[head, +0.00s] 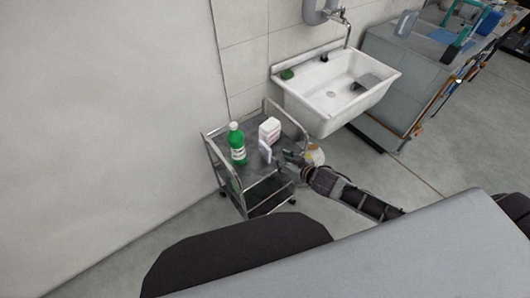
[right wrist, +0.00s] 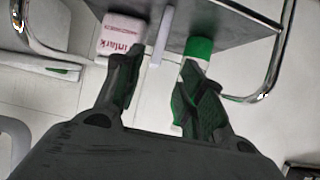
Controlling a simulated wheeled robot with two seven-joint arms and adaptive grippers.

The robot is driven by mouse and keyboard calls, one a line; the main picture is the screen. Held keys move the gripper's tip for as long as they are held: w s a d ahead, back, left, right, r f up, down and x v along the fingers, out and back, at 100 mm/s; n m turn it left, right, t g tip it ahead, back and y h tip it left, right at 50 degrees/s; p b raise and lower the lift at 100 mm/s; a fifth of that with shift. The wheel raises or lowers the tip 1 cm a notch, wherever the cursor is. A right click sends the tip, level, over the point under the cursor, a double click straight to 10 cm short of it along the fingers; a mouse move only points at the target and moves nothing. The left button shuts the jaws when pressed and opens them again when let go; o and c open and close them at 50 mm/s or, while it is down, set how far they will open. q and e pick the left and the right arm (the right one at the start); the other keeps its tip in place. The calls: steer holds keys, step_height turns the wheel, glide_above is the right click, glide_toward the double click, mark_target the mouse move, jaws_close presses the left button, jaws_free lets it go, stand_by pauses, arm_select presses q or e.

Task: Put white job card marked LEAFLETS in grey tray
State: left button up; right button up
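A thin white upright piece (head: 265,150), likely the job card, stands on the top shelf of a small metal cart; no lettering is readable on it. In the right wrist view a thin white piece (right wrist: 162,36) shows nearly edge-on, just beyond and between the fingertips. My right gripper (head: 280,158) is at the cart's right side, close to the white piece. Its fingers (right wrist: 160,66) are apart with nothing clearly held between them. My left gripper is not in view. I cannot pick out a grey tray for certain.
The cart's shelf (head: 256,160) also holds a green bottle (head: 237,143) and a white container (head: 269,130) with pink lettering, both close to the white piece. Metal rails edge the cart. A white sink (head: 335,92) and a grey counter (head: 400,70) with several items stand behind right.

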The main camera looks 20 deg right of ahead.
mark_target(270, 153)
steer(key=shift+b+x, duration=0.35)
steer(key=shift+x, duration=3.55)
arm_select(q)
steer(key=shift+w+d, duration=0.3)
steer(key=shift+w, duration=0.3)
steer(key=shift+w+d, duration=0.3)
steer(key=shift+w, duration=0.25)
arm_select(e)
steer(key=shift+w+f, duration=0.15)
steer(key=shift+w, duration=0.15)
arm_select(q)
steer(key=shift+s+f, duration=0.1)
arm_select(e)
steer(key=shift+w+a, duration=0.1)
steer(key=shift+w+a+f, duration=0.15)
steer(key=shift+w+f, duration=0.2)
steer(key=shift+w, duration=0.25)
steer(key=shift+b+x, duration=0.45)
steer(key=shift+x, duration=0.85)
steer(key=shift+w+a+f, duration=0.1)
steer(key=shift+w+f, duration=0.15)
steer(key=shift+w, duration=0.15)
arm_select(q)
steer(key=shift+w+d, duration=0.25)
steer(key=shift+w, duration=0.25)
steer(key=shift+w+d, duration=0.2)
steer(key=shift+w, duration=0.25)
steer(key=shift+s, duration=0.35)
arm_select(e)
steer(key=shift+c, duration=0.3)
